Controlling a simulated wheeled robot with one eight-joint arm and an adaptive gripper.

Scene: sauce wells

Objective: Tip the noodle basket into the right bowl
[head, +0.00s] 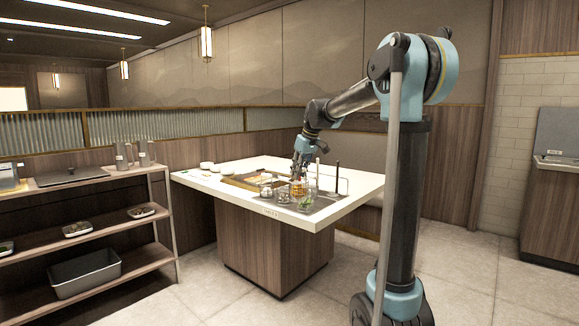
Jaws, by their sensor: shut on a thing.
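My gripper (299,176) is above the island counter, over the cluster of small vessels, pointing down. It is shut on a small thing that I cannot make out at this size. An amber vessel (297,189) is right below the fingers; I cannot tell whether they touch it. I cannot pick out a noodle basket for certain.
The white counter (353,184) has a dark inset with several glass vessels (283,195) and a wooden tray (240,181). Dark upright rods (337,178) stand near my gripper. A shelf unit (120,175) is at left. The counter's right end is bare.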

